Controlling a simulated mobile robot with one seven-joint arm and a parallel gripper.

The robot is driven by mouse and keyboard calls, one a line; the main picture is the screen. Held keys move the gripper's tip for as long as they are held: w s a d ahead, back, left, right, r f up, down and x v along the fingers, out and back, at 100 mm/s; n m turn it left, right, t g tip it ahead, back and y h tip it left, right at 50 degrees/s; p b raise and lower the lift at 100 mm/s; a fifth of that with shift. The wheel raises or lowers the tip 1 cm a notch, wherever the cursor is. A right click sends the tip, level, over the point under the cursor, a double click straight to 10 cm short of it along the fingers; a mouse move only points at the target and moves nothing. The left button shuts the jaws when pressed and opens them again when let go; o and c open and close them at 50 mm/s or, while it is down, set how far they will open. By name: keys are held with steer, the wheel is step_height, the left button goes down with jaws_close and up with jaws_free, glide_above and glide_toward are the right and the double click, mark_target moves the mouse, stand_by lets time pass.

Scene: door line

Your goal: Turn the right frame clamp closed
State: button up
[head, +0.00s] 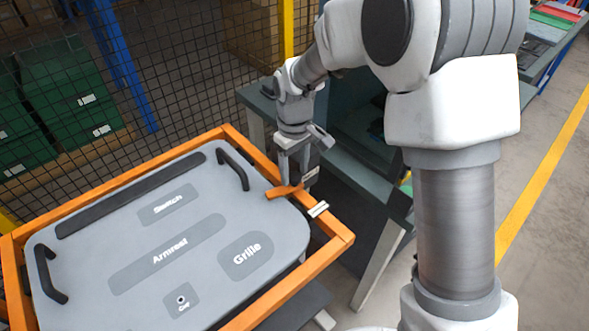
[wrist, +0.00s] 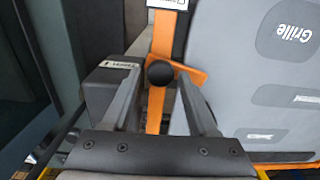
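The right frame clamp (head: 284,191) is an orange lever on the right rail of the orange frame (head: 333,245). In the wrist view the clamp lever (wrist: 190,73) points right from a round black knob, its tip reaching over the edge of the grey door panel (wrist: 235,75). My gripper (head: 294,174) points down right at the clamp. In the wrist view my gripper (wrist: 160,78) is open, with one finger on each side of the knob. The right finger is by the lever; I cannot tell whether it touches.
The door panel has black handles (head: 233,169) and areas labelled Switch, Armrest and Grille. A dark grey labelled block (wrist: 110,90) sits left of the clamp, close to the left finger. A grey-green bench (head: 355,150) stands behind the frame, and a mesh fence (head: 150,60) runs behind.

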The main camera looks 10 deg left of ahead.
mark_target(266, 180)
steer(key=shift+o, duration=0.6)
step_height(266, 180, up, 17)
steer(key=p, duration=0.1)
steer(key=shift+r, duration=0.2)
steer(key=shift+a+f, duration=0.1)
steer(key=shift+f, duration=0.2)
steer(key=shift+c, duration=1.4)
steer(key=a+f+m+t+b, duration=0.1)
steer(key=a+f+b, duration=0.1)
steer(key=f, duration=0.1)
steer(key=a+f+m+t+y+b, duration=0.1)
steer(key=f+b, duration=0.1)
steer(key=f, duration=0.2)
steer(key=a+f+m+t+y+b, duration=0.1)
steer(key=a+f+b, duration=0.1)
steer(key=f, duration=0.1)
steer(key=shift+s+a+f+b, duration=0.25)
steer(key=shift+s+a+b, duration=0.1)
steer(key=shift+s, duration=0.05)
jaws_close()
steer(key=b+x, duration=0.1)
steer(key=x, duration=0.8)
steer(key=shift+a+f, duration=0.1)
steer(key=shift+f, duration=0.25)
steer(key=shift+s+d+r, duration=0.2)
steer(key=shift+s+d, duration=0.5)
steer(key=shift+s, duration=0.25)
steer(key=shift+s+d, duration=0.4)
steer(key=shift+s, duration=0.15)
